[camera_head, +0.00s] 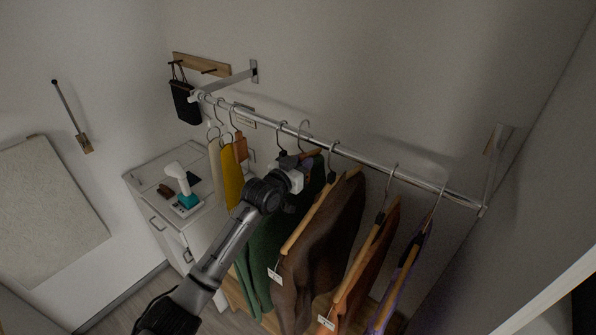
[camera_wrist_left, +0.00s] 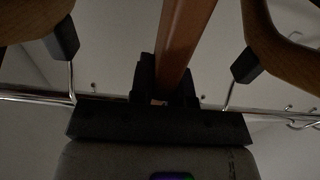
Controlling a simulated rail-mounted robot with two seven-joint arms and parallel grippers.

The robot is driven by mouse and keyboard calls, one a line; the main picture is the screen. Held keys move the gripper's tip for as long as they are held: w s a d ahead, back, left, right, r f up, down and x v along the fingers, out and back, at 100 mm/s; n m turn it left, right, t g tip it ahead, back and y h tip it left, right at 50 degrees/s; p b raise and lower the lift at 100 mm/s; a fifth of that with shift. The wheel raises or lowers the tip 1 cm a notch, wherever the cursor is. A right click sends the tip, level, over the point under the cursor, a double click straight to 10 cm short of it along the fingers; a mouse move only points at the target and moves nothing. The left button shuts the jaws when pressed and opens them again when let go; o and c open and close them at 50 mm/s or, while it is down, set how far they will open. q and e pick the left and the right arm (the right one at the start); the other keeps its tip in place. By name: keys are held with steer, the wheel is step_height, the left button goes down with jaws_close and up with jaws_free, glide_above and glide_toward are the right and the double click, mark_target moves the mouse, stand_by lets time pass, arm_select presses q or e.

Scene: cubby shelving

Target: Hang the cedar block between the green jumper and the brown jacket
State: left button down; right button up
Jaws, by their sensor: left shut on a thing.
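The green jumper (camera_head: 262,250) and the brown jacket (camera_head: 325,230) hang on the metal rail, with hangers and hooks. My left gripper (camera_head: 305,165) is at the rail between their hooks, partly hiding the jumper's hanger. A bare metal hook (camera_head: 304,127) rises above it at the rail; whether it rests on the rail is unclear. In the left wrist view my left gripper (camera_wrist_left: 165,92) is shut on a reddish-brown wooden piece (camera_wrist_left: 187,40), apparently the cedar block, with a wooden hanger on each side. The block is mostly hidden in the head view. My right gripper is not in view.
More garments (camera_head: 375,260) hang right of the jacket. A yellow cloth (camera_head: 231,178) and an orange-brown piece (camera_head: 240,148) hang left of the jumper. A white cabinet (camera_head: 150,180) holds a teal-and-white device (camera_head: 187,190). A black bag (camera_head: 185,102) hangs on the wall rack.

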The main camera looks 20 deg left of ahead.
arm_select(q)
steer(key=shift+w+d+b, duration=0.2)
steer(key=shift+w+b, duration=0.2)
steer(key=shift+w, duration=0.25)
steer(key=shift+f+b, duration=0.65)
steer(key=shift+f, duration=0.7)
steer(key=c, duration=1)
jaws_free()
steer(key=shift+b+v, duration=1.5)
steer(key=shift+v, duration=5.45)
